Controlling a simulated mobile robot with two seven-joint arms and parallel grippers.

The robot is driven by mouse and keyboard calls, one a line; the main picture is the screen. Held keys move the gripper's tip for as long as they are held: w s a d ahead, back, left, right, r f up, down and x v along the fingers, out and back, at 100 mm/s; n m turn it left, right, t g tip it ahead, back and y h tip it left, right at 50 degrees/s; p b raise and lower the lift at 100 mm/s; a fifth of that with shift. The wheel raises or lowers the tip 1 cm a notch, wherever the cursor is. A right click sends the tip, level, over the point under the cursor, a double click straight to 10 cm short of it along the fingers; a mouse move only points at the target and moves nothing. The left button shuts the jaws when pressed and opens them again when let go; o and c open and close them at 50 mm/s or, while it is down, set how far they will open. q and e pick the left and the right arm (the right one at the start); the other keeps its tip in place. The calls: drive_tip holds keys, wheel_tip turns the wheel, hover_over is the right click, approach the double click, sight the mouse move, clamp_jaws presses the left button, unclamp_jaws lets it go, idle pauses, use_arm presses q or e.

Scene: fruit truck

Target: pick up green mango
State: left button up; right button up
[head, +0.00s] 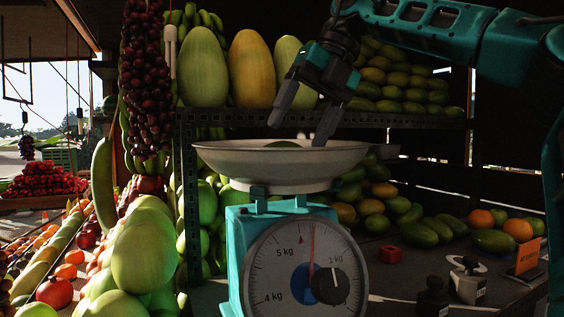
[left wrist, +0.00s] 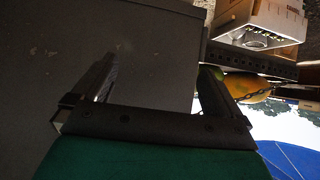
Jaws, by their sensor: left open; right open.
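A green fruit, likely a green mango (head: 283,144), shows just above the rim of the white weighing bowl (head: 225,154) in the head view; most of it is hidden by the bowl wall. My right gripper (head: 304,122) is open, its two fingers pointing down over the bowl, one finger reaching the bowl's right part. Nothing shows between its fingers. Other green mangoes (head: 420,232) lie on the table at the right and on the upper shelf. My left gripper (left wrist: 155,75) shows in the left wrist view, open and empty, facing a dark surface.
The teal scale (head: 240,262) carries the bowl. A dark shelf (head: 250,118) with big melons or papayas stands behind it. Grapes (head: 146,80) hang at the left. A red cube (head: 390,254) and dark weights (head: 432,298) sit on the table at right.

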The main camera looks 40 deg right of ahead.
drive_tip(key=x, duration=0.4)
drive_tip(key=shift+w+a+f, duration=0.1)
drive_tip(key=shift+w+f, duration=0.1)
drive_tip(key=shift+f, duration=0.15)
